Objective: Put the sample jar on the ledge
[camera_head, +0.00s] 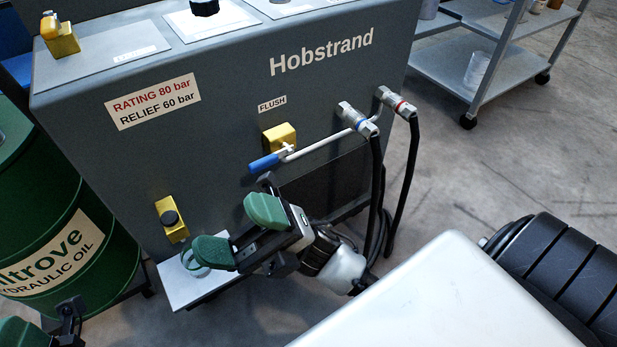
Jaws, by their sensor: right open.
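The ledge (185,292) is a small pale plate that sticks out low at the front of the grey Hobstrand cabinet. A small clear rounded thing, seemingly the sample jar (190,264), shows at the ledge, seemingly standing on it. My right gripper's lower green finger hides most of the jar, so I cannot tell whether they touch. My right gripper (238,230) is open, its green fingers spread in front of the cabinet, with nothing seen between them. Only part of my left gripper (42,326) shows at the bottom left corner, and its opening is cut off.
A green oil drum (90,245) stands close on the left. A wheeled shelf cart (480,65) is at the back right. Open floor lies between.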

